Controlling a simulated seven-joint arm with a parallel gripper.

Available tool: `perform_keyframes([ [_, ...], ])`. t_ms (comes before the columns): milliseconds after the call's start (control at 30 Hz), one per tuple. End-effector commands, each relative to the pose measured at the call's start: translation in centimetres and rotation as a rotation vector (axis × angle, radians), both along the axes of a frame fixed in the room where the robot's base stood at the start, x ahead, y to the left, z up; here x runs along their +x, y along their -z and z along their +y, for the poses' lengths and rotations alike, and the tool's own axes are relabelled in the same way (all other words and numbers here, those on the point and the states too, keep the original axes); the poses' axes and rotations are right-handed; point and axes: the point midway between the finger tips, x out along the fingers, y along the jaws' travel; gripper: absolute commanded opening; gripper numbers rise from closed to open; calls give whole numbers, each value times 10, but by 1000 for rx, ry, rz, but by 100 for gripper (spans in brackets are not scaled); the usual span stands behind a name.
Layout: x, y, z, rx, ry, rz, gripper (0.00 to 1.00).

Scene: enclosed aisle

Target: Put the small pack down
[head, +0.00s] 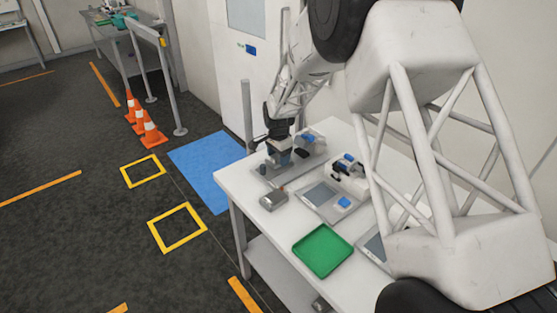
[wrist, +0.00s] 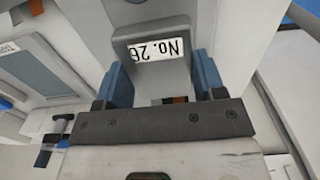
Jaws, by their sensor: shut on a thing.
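In the wrist view, a small grey pack (wrist: 155,72) with a white label reading "No. 26" sits between the blue fingers of my gripper (wrist: 160,82). The fingers are shut on its two sides. In the head view, my gripper (head: 280,157) points down over the far left part of the white table (head: 232,180), among grey devices. The pack is hard to make out there, and I cannot tell whether it touches the surface below.
A grey box (head: 273,198) lies near the table's left edge. A green tray (head: 323,250) is at the front. A flat grey device (head: 322,195) with a screen and blue parts stands between. Orange cones (head: 150,130) and a blue floor mat (head: 207,170) lie left of the table.

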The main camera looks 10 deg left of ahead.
Motion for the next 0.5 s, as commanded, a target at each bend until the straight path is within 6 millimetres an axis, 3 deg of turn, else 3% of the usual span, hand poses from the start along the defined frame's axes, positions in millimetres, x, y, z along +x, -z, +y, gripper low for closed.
perform_keyframes([
  [200, 0, 15, 0, 0, 0, -1, 36],
  [500, 0, 16, 0, 0, 0, -1, 36],
])
